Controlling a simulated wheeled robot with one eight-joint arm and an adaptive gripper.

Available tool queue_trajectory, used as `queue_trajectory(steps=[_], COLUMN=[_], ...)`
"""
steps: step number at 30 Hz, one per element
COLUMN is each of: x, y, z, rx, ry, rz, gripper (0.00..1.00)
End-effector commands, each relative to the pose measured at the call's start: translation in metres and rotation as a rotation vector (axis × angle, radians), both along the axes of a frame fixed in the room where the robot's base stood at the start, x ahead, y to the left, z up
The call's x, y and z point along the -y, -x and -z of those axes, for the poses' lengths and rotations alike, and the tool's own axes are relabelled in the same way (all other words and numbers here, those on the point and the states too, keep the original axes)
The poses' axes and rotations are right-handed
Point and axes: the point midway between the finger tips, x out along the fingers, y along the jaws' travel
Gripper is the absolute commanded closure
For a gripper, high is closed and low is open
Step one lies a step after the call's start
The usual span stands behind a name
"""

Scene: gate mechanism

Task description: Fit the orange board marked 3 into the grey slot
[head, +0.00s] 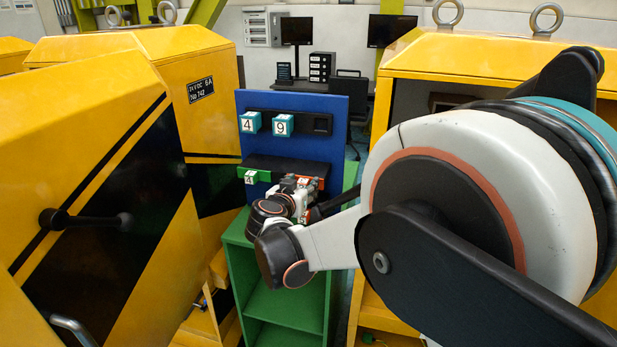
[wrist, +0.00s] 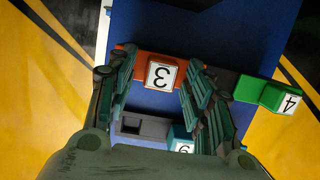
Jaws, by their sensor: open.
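In the wrist view, which looks upside down, the orange board marked 3 (wrist: 162,74) lies between the fingers of my gripper (wrist: 158,82). The fingers are open, one on each side of its white numbered face; I cannot tell whether they touch it. In the head view, only a strip of the orange board (head: 321,169) shows behind my gripper (head: 303,184). The grey slot (head: 316,124) is an empty square opening at the right end of a dark bar, high on the blue panel. It also shows in the wrist view (wrist: 132,125).
Teal blocks marked 4 (head: 250,122) and 9 (head: 283,124) sit in the bar, left of the slot. A green board marked 4 (head: 250,177) is at the left on a dark ledge (head: 262,163). Yellow cabinets (head: 85,150) stand close at left. A green shelf (head: 285,305) is below.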

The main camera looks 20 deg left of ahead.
Motion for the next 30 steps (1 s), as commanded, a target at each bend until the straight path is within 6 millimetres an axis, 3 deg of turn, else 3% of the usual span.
queue_trajectory(steps=[2, 8, 30], x=[0.0006, 0.0007, 0.0004], y=[-0.0003, -0.0005, 0.0063], z=[0.0000, 0.0000, 0.0004], rx=[0.000, 0.000, 0.000], ry=[0.000, 0.000, -0.001], rz=[0.001, 0.001, 0.001], gripper=[0.55, 0.98, 0.98])
